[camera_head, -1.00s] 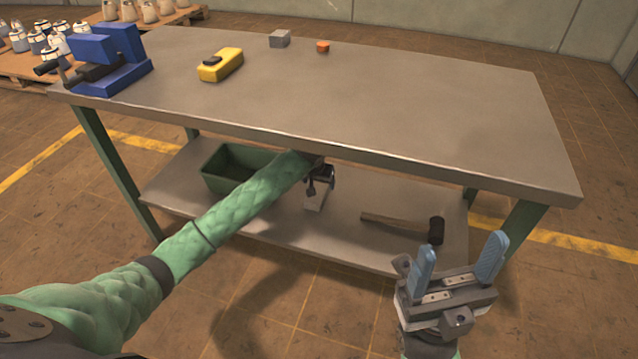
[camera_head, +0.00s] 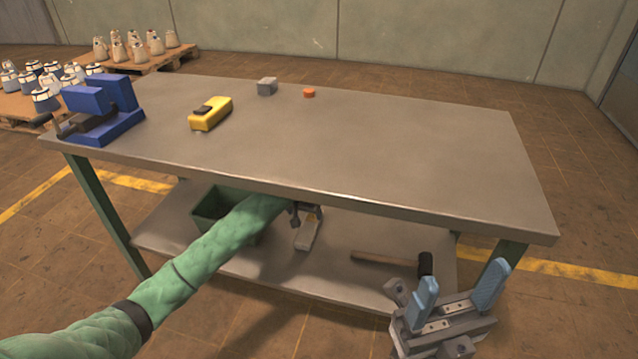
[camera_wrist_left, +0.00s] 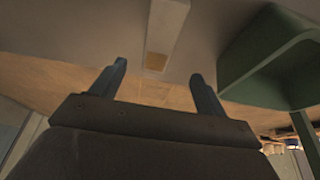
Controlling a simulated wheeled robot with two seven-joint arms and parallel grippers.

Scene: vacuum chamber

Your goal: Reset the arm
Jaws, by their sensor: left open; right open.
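My left arm, in green sleeve, reaches in under the worktable top in the head view. My left gripper (camera_head: 303,212) is at its end, partly hidden by the table edge, just above a pale block-like object (camera_head: 307,234) on the lower shelf. In the left wrist view my left gripper (camera_wrist_left: 158,80) has its two fingers spread, with nothing between them. The pale object (camera_wrist_left: 166,28) lies beyond the fingertips, apart from them. My right gripper (camera_head: 462,282) has light-blue fingers, is open and empty, and is in front of the table's right part.
A green bin (camera_head: 213,212) stands on the lower shelf (camera_head: 275,268) beside my left arm; a hammer (camera_head: 385,259) lies to the right. The tabletop (camera_head: 390,150) holds a blue vise (camera_head: 118,125), yellow device (camera_head: 216,116), grey block (camera_head: 267,86) and orange piece (camera_head: 309,92). Its right half is clear.

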